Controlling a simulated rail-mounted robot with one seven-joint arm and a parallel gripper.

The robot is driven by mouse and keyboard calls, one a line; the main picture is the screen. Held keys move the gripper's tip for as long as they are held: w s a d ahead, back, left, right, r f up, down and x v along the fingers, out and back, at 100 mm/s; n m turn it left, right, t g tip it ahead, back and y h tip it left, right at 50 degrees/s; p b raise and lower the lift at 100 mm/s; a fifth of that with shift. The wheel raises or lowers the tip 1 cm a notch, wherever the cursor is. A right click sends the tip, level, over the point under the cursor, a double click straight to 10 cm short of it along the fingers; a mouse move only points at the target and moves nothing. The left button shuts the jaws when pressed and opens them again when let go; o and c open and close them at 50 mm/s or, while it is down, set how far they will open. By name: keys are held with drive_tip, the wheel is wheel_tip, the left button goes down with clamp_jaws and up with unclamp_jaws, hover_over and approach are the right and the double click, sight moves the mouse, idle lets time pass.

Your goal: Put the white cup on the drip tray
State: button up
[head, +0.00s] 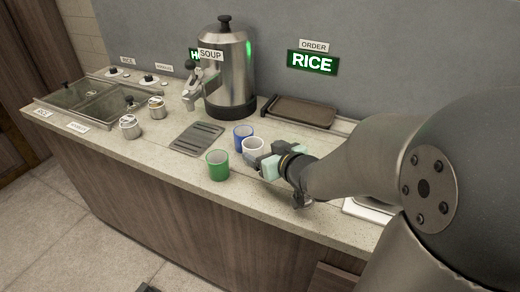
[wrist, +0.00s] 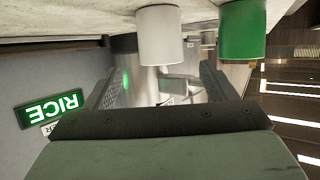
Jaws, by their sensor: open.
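The white cup (head: 253,142) stands on the counter between the blue cup (head: 241,134) and the green cup (head: 217,168). My gripper (head: 260,159) is open, just right of the white cup, and hides part of it. In the wrist view, which is turned over, the white cup (wrist: 160,35) appears ahead of my open gripper (wrist: 156,78), between the lines of its two fingers. The green cup (wrist: 242,30) is to its right there. I cannot tell whether a finger touches the white cup. The drip tray (head: 196,138) is a flat, grey slotted plate, empty, left of the cups.
A steel soup urn (head: 228,75) with a tap stands behind the drip tray. A brown tray (head: 299,111) lies at the back right. Two small lidded jars and covered wells (head: 90,100) are at the left. A lit RICE sign (head: 312,63) hangs on the wall.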

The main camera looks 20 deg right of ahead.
sight(248, 143)
drive_tip(key=shift+x, duration=0.95)
drive_tip(key=x, duration=0.5)
drive_tip(key=shift+a+r, duration=0.1)
drive_tip(key=c, duration=1.2)
drive_tip(key=shift+r, duration=0.1)
